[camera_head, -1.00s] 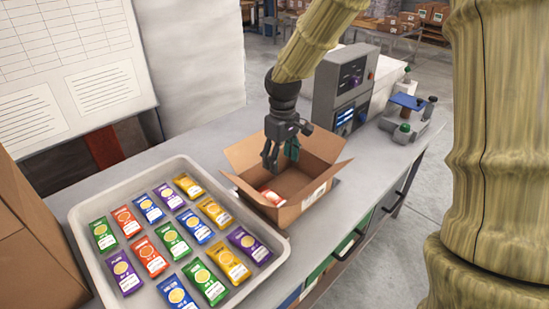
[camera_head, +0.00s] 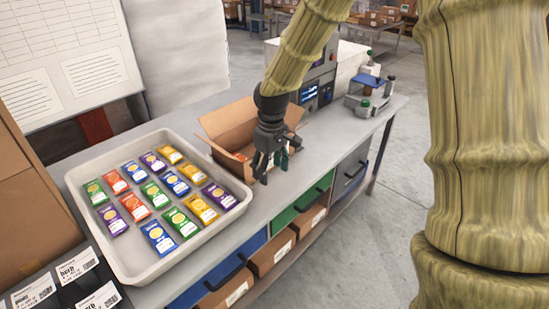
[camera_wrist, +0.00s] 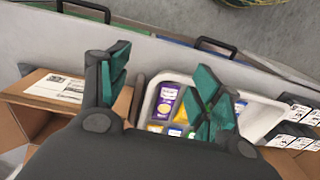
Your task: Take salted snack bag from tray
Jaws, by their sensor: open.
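The white tray (camera_head: 90,237) lies on the table at the left in the head view. Several snack bags lie in it in rows: green, orange, blue, purple and yellow, such as a purple one (camera_head: 220,195) near the right side. Their print is too small to tell which is salted. My gripper (camera_head: 270,172) is open and empty above the table's front edge, right of the tray and in front of the cardboard box. In the wrist view my gripper's green fingers (camera_wrist: 160,95) are apart, with the tray (camera_wrist: 255,117) and a purple bag (camera_wrist: 166,101) beyond them.
The open cardboard box (camera_head: 228,127) stands behind my gripper, with an orange-red bag partly visible inside. Grey devices (camera_head: 372,92) stand at the table's far right. Label cards (camera_head: 80,265) are at lower left. A large carton (camera_head: 30,205) stands left of the tray.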

